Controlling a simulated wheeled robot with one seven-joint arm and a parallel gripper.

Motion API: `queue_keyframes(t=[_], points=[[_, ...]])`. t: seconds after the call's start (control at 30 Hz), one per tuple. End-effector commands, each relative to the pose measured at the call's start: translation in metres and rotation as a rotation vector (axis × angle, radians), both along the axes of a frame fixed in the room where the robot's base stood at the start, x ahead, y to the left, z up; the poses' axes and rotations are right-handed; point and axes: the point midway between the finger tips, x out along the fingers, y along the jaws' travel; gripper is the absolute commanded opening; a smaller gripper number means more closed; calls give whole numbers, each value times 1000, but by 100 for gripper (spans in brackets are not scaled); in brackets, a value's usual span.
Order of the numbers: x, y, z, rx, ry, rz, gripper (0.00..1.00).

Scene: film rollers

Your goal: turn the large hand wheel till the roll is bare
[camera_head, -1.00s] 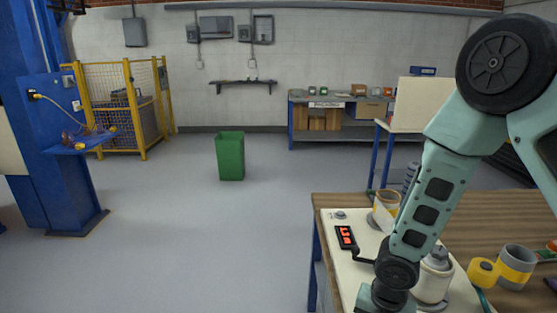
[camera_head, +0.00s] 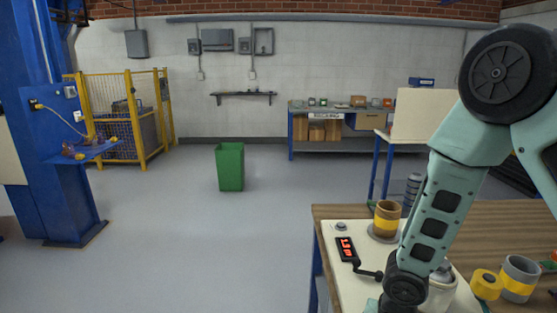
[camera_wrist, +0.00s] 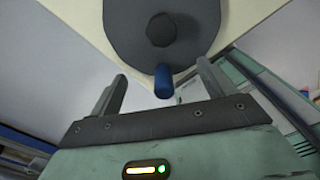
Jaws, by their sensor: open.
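In the wrist view a dark grey hand wheel (camera_wrist: 130,35) with a round hub fills the top middle. Its blue handle (camera_wrist: 163,82) points down toward my gripper (camera_wrist: 163,77). The gripper is open, with one finger on each side of the handle; I cannot tell whether either touches it. In the head view a roll (camera_head: 387,216) with brown and yellow bands stands on the pale machine board (camera_head: 352,285). A whitish roller (camera_head: 440,292) stands nearer, partly behind my arm. The gripper and the wheel cannot be made out there.
A small display (camera_head: 346,249) with red digits sits on the board, too small to read. A grey and yellow roll (camera_head: 519,278) and a yellow one (camera_head: 487,284) stand on the wooden table (camera_head: 480,215) at right. A green bin (camera_head: 230,167) stands on open floor.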

Motion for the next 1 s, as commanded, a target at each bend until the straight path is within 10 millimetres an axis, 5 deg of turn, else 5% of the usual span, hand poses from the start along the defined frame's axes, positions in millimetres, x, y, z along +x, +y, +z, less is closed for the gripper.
queue_keyframes(t=[1.0], points=[[0,0,71,0,0,0,82]])
